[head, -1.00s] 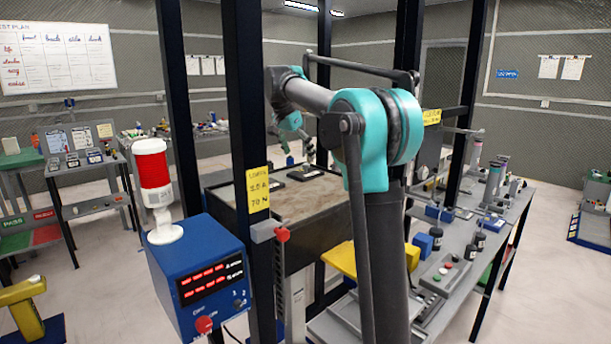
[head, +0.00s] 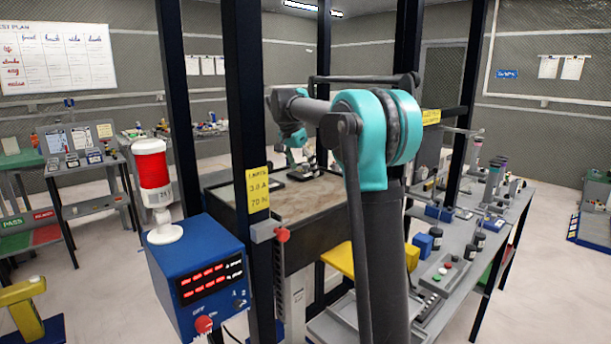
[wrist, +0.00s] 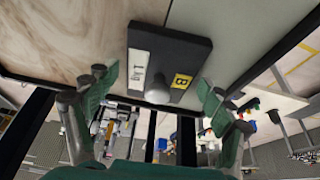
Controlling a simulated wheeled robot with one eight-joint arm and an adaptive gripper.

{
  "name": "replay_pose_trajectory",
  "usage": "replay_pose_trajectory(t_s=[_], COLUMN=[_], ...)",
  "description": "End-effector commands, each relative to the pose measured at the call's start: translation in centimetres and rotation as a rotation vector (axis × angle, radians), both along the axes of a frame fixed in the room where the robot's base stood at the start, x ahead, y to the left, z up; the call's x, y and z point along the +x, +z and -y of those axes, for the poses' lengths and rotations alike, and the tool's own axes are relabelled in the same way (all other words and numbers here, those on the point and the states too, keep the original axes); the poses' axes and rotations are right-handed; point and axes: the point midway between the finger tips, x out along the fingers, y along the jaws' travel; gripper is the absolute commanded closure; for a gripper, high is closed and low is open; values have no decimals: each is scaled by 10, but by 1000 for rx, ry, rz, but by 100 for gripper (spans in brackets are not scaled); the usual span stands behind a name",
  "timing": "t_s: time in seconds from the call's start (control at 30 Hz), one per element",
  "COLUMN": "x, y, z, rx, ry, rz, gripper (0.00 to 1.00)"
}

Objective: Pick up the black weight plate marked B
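The black weight plate marked B (wrist: 185,52) shows in the wrist view as a dark square slab with a yellow B label, a white label and a rounded grey knob (wrist: 158,92). It lies on a pale surface. My gripper (wrist: 152,98) is open, its green fingers spread apart on either side of the knob, with no clear contact. In the head view my arm reaches over the brown-topped table (head: 285,205), where my gripper (head: 303,168) is small and partly hidden among dark items. The B label cannot be read there.
Dark upright posts (head: 245,130) stand around the table. A blue control box (head: 200,270) with a red-and-white lamp (head: 153,175) is at front left. A grey bench (head: 470,240) with several small items stands on the right.

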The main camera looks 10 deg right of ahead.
Motion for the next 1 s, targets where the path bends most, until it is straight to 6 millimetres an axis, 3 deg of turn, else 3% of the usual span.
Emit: replay_pose_trajectory(t_s=[0.07,0.53,0.83,1.0], x=[0,0,0,0], y=[0,0,3,17], z=[0,0,0,0], rx=[0,0,-1,-1], ry=[0,0,0,0], rz=[0,0,1,1], gripper=[33,91,92,92])
